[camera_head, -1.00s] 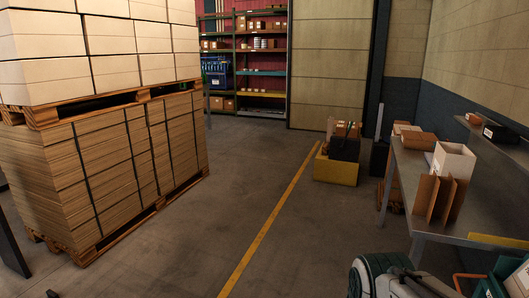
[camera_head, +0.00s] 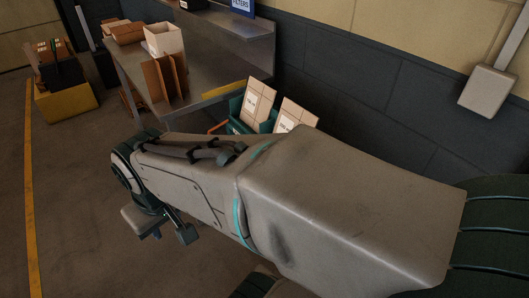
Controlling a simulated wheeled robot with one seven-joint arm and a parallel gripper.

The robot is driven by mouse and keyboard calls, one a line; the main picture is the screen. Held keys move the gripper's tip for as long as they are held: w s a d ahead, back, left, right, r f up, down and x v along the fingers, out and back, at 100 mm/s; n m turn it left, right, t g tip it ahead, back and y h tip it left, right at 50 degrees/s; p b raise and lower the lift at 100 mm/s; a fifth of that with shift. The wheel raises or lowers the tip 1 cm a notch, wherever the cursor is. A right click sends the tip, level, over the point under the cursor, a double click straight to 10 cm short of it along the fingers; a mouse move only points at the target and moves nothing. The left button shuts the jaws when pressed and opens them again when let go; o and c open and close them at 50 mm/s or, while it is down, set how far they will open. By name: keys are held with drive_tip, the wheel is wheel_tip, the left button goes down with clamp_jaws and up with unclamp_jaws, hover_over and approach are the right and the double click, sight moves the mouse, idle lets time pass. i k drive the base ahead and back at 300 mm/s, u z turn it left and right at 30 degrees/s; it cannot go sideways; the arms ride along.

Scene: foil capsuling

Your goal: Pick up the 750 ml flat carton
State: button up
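Two tan flat cartons with white labels stand leaning at the teal crate: a left one (camera_head: 259,92) and a right one (camera_head: 298,112). The label print is too small to read, so I cannot tell which is the 750 ml one. The teal crate (camera_head: 236,127) is partly hidden behind my arm, as are the cartons' lower parts. My gripper (camera_head: 166,228) is at the lower left end of my arm, over the floor and apart from the cartons. Its fingers are not clear enough to show whether it is open or shut.
A grey metal bench (camera_head: 205,60) stands along the wall, with a white open box (camera_head: 163,40) and brown dividers (camera_head: 165,78) on it. A yellow bin (camera_head: 66,103) stands at left. A grey wall box (camera_head: 487,91) hangs at right. Floor at left is clear.

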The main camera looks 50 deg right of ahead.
sight(259, 98)
drive_tip(key=z, duration=1.9)
